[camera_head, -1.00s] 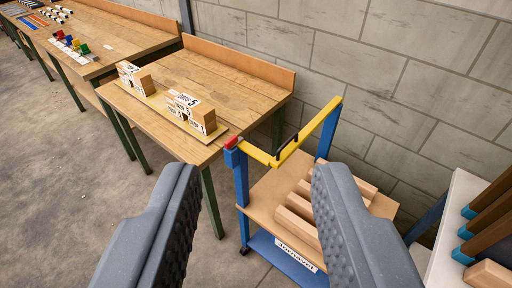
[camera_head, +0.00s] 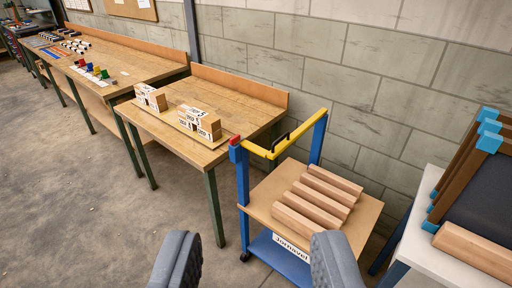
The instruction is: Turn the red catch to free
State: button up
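A small red piece (camera_head: 235,141), which looks like the red catch, sits at the top of the trolley's near-left blue post. It is beside the left end of the yellow bar (camera_head: 255,149). It is too small to tell which way it is turned. My gripper (camera_head: 255,240) is open and empty, its two grey fingers wide apart at the bottom of the picture. The red piece shows above the gap between the fingers, apart from them and farther off.
The blue trolley (camera_head: 258,203) carries several wooden bars (camera_head: 325,193) on its top shelf. A block wall (camera_head: 360,70) is behind. Left floor is clear.

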aim_at(236, 140)
jog(key=u, duration=0.4)
jog(key=i, duration=2)
jog(key=z, duration=0.5)
